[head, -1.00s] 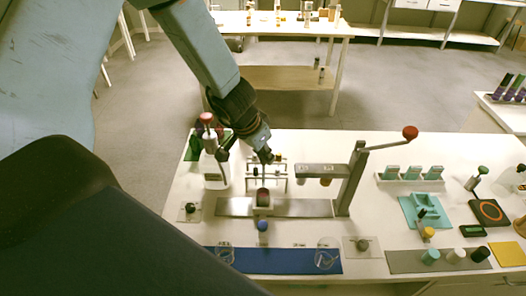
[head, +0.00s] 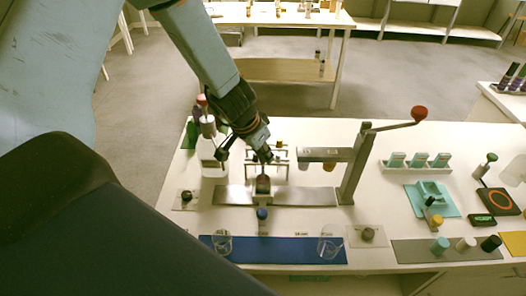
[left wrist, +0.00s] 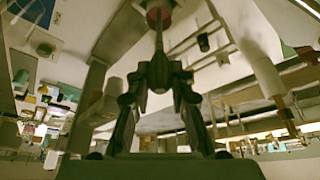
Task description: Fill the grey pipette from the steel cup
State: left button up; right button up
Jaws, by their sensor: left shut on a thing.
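My left gripper (head: 263,155) reaches down from the upper left over the middle of the white table. In the left wrist view its fingers (left wrist: 159,75) are shut on the grey pipette (left wrist: 158,50). The stem points away from the fingers toward a round, dark red spot (left wrist: 157,17), apparently the steel cup's contents. In the head view the small steel cup (head: 263,185) stands on a steel plate just below the gripper. I cannot tell whether the tip is inside the cup. My right gripper is not in view.
A wire rack (head: 282,161) stands behind the cup. A steel stand (head: 352,170) with a red-knobbed lever is to its right. A white bottle (head: 212,157) is to its left. Two glass beakers (head: 222,243) (head: 330,243) stand on a blue mat in front.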

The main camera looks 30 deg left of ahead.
aim_at(263, 160)
pick_arm(q)
jog(key=shift+d+f+b, duration=0.1)
jog(key=shift+f+b, duration=0.35)
jog(key=shift+f, duration=0.2)
jog(key=shift+f+b, duration=0.75)
jog(key=shift+f, duration=0.1)
jog(key=shift+o, duration=0.4)
grip_shut()
jog(key=shift+c, duration=0.2)
grip_release()
jog(key=shift+c, duration=0.2)
